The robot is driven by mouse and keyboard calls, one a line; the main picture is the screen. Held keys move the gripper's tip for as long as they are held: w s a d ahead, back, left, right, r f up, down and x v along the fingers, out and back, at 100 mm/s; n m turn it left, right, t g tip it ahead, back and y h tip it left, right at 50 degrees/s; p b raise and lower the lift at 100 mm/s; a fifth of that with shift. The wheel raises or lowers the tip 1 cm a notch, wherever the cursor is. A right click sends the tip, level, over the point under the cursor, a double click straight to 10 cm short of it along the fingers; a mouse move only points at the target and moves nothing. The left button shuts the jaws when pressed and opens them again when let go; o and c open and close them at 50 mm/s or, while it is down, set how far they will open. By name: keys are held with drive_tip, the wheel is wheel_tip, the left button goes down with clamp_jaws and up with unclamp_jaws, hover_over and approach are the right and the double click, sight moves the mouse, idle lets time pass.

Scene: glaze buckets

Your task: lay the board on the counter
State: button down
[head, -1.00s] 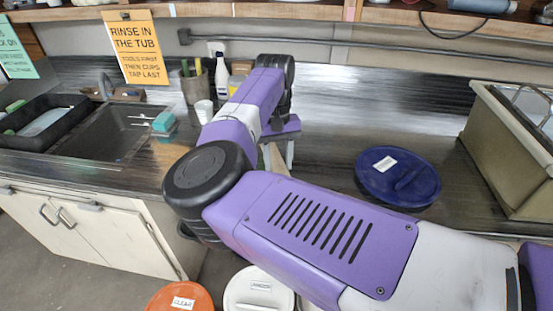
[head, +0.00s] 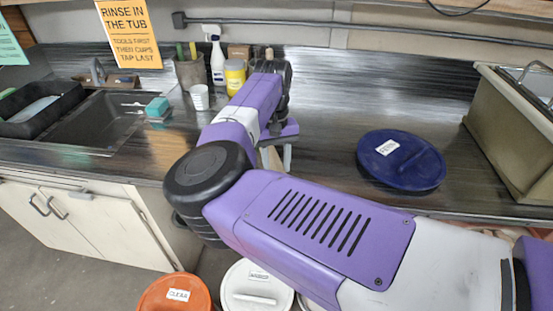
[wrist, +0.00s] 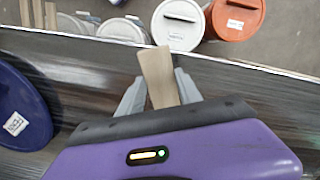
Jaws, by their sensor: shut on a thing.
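The board is a narrow tan wooden piece (wrist: 158,72). In the wrist view my gripper (wrist: 160,92) is shut on it, with a grey finger on each side. Its far end reaches past the counter's front edge in that view, over the floor side. In the head view a small pale part of the board (head: 272,158) shows beside my gripper (head: 287,152); my arm hides the rest. The dark streaked counter (head: 325,115) lies around and below the gripper. I cannot tell whether the board touches it.
A blue lid (head: 401,160) lies on the counter to the right, with a beige tub (head: 510,130) beyond. A sink (head: 95,120), a white cup (head: 199,97), a spray bottle (head: 217,62) and a yellow can (head: 235,78) stand left. Orange (head: 175,294) and white (head: 255,288) lidded buckets are below the front edge.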

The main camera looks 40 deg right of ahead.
drive_tip(key=shift+f, duration=0.25)
drive_tip(key=c, duration=0.6)
unclamp_jaws()
wheel_tip(320, 180, up, 11)
drive_tip(key=p, duration=0.7)
drive_tip(key=shift+w+d+p, duration=0.15)
drive_tip(key=shift+w+p, duration=0.15)
drive_tip(key=shift+p, duration=0.1)
idle(0.3)
idle(0.5)
